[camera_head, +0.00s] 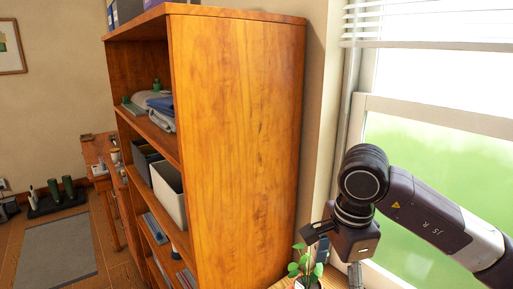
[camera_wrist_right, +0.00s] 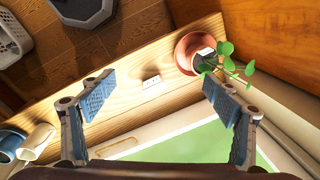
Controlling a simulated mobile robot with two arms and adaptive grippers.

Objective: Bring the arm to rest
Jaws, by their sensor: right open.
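My right arm (camera_head: 435,218) comes in from the right in the head view, in front of the window, bent at the elbow with its wrist pointing down. My right gripper is open and empty in the right wrist view (camera_wrist_right: 160,97), its two blue-padded fingers spread wide above a wooden ledge (camera_wrist_right: 118,100). A potted plant (camera_wrist_right: 187,54) in a terracotta pot stands beyond the right finger; its leaves (camera_head: 305,264) show beside the wrist in the head view. In the head view the fingertips are mostly cut off by the lower edge. My left gripper is not in view.
A tall wooden bookcase (camera_head: 235,130) stands left of the arm. The window (camera_head: 440,150) with blinds is close behind it. A blue cup (camera_wrist_right: 12,144) and a cream cup (camera_wrist_right: 38,140) are at the ledge's left. A small white item (camera_wrist_right: 151,82) lies between the fingers.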

